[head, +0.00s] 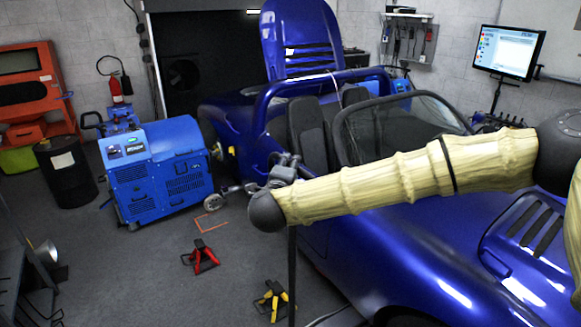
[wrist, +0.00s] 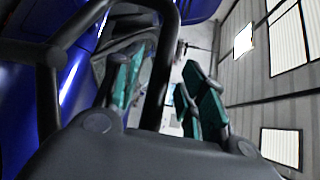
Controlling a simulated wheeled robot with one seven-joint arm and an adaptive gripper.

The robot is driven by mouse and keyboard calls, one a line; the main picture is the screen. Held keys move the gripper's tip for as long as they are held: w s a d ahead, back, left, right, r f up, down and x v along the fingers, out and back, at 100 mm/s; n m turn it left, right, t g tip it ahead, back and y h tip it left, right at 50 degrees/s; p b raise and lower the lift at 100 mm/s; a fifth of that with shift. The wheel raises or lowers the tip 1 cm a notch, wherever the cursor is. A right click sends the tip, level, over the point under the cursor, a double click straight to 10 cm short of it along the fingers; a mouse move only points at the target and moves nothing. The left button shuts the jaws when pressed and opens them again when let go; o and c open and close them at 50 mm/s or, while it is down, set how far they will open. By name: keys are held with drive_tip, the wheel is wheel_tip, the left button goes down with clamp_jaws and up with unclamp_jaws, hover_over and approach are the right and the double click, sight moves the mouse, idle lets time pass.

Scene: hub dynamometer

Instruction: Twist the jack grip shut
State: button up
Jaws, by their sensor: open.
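My gripper (head: 240,188) is beyond the end of my sleeved arm, in front of the blue car's side. In the wrist view its teal-padded fingers (wrist: 163,85) stand apart, and I see nothing held between them. A red jack stand (head: 201,256) is on the floor at the lower middle of the head view. A yellow and black jack stand (head: 272,300) is nearer the front. A thin dark upright pole (head: 291,275) shows below my arm; I cannot tell whether it belongs to a jack.
The blue car (head: 420,255) fills the right. A blue machine (head: 160,170) stands left of it. A black drum (head: 66,172) and an orange cabinet (head: 35,90) are at the left.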

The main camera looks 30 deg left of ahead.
drive_tip(key=v, duration=0.9)
drive_tip(key=shift+s, duration=0.2)
drive_tip(key=shift+d, duration=0.1)
drive_tip(key=s+d+f+n+g, duration=0.25)
drive_tip(key=d+f, duration=0.45)
drive_tip(key=f, duration=0.5)
drive_tip(key=s+d+f+n+g, duration=0.2)
drive_tip(key=d+f+n, duration=0.3)
drive_tip(key=f, duration=0.7)
drive_tip(key=s+d+f+n+g, duration=0.25)
drive_tip(key=d+f, duration=0.55)
drive_tip(key=f, duration=0.5)
drive_tip(key=s+d+f+n+g+h, duration=0.1)
drive_tip(key=s+d+f+n+g, duration=0.1)
drive_tip(key=s+d+f, duration=0.3)
drive_tip(key=s+d+f+n+g+h, duration=0.2)
drive_tip(key=s+d+f+g, duration=0.1)
drive_tip(key=s+d, duration=0.9)
drive_tip(key=s+d+f+n+g+h, duration=0.1)
drive_tip(key=s+d+f+g, duration=0.2)
drive_tip(key=d, duration=1.4)
drive_tip(key=s+f, duration=0.3)
drive_tip(key=s, duration=0.3)
drive_tip(key=shift+f+n+g+h, duration=0.3)
drive_tip(key=shift+n+h, duration=0.1)
